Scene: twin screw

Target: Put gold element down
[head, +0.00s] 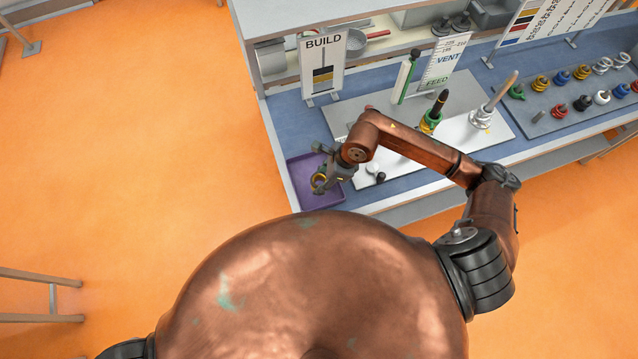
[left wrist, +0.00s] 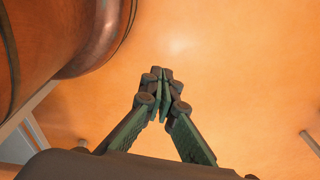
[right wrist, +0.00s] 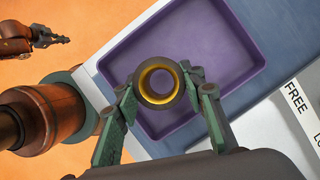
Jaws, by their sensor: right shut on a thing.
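The gold element (right wrist: 158,98) is a ring with a bright gold inner face and a darker outer rim. My right gripper (right wrist: 161,84) is shut on it, with one finger on each side. In the right wrist view the ring appears over the purple tray (right wrist: 222,40); its height above the floor of the tray is hard to judge. In the head view the gold element (head: 318,182) and my right gripper (head: 325,177) also show over the tray (head: 315,199). My left gripper (left wrist: 161,78) has its fingertips together and nothing between them, above the orange floor.
A BUILD sign (head: 323,62) stands at the back. Coloured parts (head: 582,73) line a rack at right.

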